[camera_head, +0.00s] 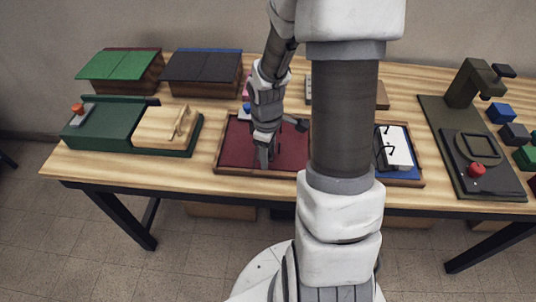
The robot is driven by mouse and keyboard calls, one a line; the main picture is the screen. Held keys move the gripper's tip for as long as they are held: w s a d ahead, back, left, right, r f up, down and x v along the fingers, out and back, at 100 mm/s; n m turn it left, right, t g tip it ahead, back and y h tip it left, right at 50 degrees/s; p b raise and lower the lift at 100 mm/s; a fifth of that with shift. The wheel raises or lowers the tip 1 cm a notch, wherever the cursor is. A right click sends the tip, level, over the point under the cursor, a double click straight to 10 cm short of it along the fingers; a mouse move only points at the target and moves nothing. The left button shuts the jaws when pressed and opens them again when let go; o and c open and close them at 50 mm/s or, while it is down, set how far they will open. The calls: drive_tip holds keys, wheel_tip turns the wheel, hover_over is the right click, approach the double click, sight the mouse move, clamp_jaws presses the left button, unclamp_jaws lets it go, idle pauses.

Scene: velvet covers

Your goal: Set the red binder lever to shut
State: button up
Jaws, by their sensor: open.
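The red binder (236,150) lies flat in a wooden-framed tray at the middle of the table. My gripper (265,157) is over the binder, pointing down, with its jaws open and nothing seen between them. A small dark part (293,124) shows just right of my gripper; I cannot tell whether it is the binder's lever. My arm hides the right part of the binder, so the lever's position cannot be made out.
A blue binder (408,175) with white paper (397,148) and dark rings lies to the right, partly behind my arm. A green box with a wooden block (160,130) stands at left. A dark green press (465,130) with a red knob (477,170) stands at right.

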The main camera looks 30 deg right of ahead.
clamp_jaws()
idle(0.3)
drive_tip(key=shift+s+d+r+y+p, duration=0.15)
drive_tip(key=shift+y+p, duration=0.15)
drive_tip(key=shift+p, duration=1)
drive_tip(key=y+p, duration=0.1)
drive_tip(key=t+p, duration=0.1)
drive_tip(key=p, duration=0.1)
drive_tip(key=shift+s+d+t+y, duration=0.2)
drive_tip(key=shift+d+t+y, duration=0.1)
drive_tip(key=shift+y, duration=0.1)
drive_tip(key=y+p, duration=0.1)
drive_tip(key=t+y+p, duration=0.1)
drive_tip(key=p, duration=0.1)
drive_tip(key=shift+s+d+f, duration=0.2)
drive_tip(key=shift+d+f, duration=0.15)
drive_tip(key=shift+f, duration=0.05)
drive_tip(key=shift+s+d+f+t+y+p, duration=0.2)
drive_tip(key=shift+f+t+y+p, duration=0.25)
drive_tip(key=shift+t+y, duration=0.35)
drive_tip(key=shift+y, duration=0.3)
